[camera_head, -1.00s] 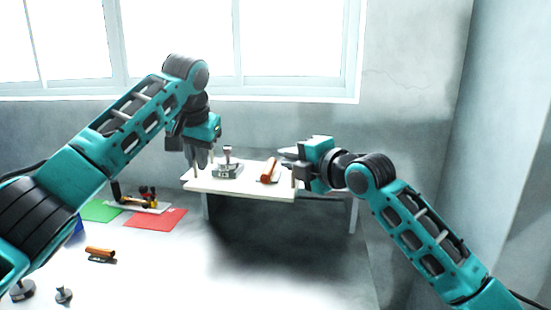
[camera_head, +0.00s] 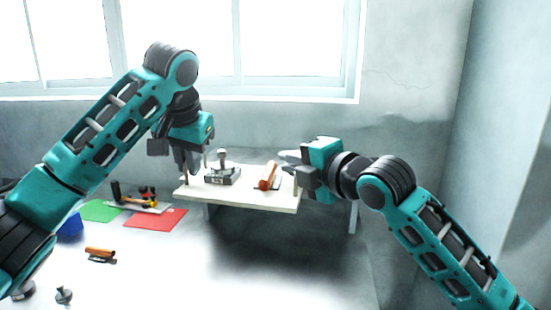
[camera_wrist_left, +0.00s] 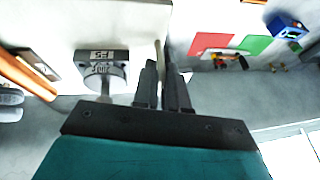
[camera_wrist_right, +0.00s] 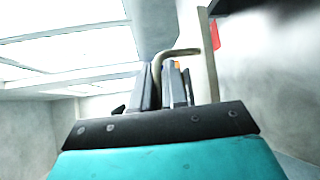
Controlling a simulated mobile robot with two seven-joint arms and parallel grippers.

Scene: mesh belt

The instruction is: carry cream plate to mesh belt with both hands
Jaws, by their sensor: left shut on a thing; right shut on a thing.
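The cream plate (camera_head: 235,196) is a flat board with upright handles at its ends. It is held up in front of me, looking roughly level. On it stand a grey metal weight (camera_head: 222,176) and an orange-handled tool (camera_head: 267,176); the weight also shows in the left wrist view (camera_wrist_left: 103,72). My left gripper (camera_head: 188,165) is shut on the plate's left handle. My right gripper (camera_head: 286,163) is shut on the right handle, a bent cream bar (camera_wrist_right: 180,52) in the right wrist view. I cannot make out a mesh belt for certain.
A grey leg (camera_head: 353,217) of some stand shows behind the plate. At left lie a green mat (camera_head: 100,210), a red mat (camera_head: 155,219), a board with a hammer (camera_head: 140,205), a blue container (camera_head: 70,228) and another orange-handled tool (camera_head: 100,253). The wall and window are behind.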

